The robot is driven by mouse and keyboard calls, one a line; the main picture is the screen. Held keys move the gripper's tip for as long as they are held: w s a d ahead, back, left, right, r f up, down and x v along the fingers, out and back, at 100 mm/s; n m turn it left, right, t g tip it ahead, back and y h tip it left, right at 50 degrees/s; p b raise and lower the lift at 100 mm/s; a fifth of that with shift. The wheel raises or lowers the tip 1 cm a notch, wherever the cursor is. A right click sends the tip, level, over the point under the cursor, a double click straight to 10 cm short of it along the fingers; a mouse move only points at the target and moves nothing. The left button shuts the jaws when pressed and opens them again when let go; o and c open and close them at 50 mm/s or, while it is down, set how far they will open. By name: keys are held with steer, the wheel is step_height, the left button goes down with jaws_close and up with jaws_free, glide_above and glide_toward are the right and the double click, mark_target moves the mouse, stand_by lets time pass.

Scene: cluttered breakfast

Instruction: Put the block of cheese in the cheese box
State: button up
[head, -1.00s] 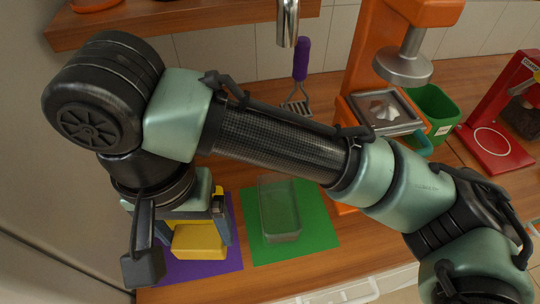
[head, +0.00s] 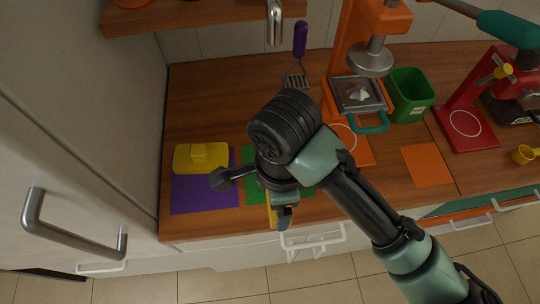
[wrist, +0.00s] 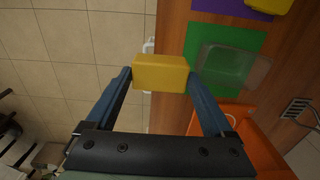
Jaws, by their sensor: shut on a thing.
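My gripper (wrist: 160,78) is shut on a yellow block of cheese (wrist: 160,70), held across between the two blue fingers. In the head view my gripper (head: 281,212) is at the counter's front edge, and only a strip of the cheese (head: 271,214) shows beside it. The clear, open cheese box (wrist: 235,66) stands on the green mat (wrist: 205,38), to the right of the held cheese in the wrist view. In the head view my arm hides the box. A yellow piece with a raised top (head: 202,155), perhaps the lid, lies at the back of the purple mat (head: 203,196).
An orange press (head: 352,55) stands behind, with a green bin (head: 409,95) and a red machine (head: 470,125) to its right. An orange mat (head: 427,166) is bare. Drawer handles (head: 313,240) stick out below the counter edge.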

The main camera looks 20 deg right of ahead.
steer(key=w+d+f, duration=0.1)
steer(key=w, duration=0.3)
steer(key=w+d+b, duration=0.1)
steer(key=w, duration=0.3)
steer(key=w+d+f+b, duration=0.1)
steer(key=w, duration=0.3)
steer(key=shift+w+d+f, duration=0.1)
steer(key=shift+d+f, duration=0.2)
steer(key=shift+f, duration=2.2)
steer(key=shift+f, duration=0.1)
steer(key=o, duration=1.2)
step_height(320, 180, up, 12)
steer(key=shift+r+p, duration=0.15)
steer(key=shift+p, duration=0.45)
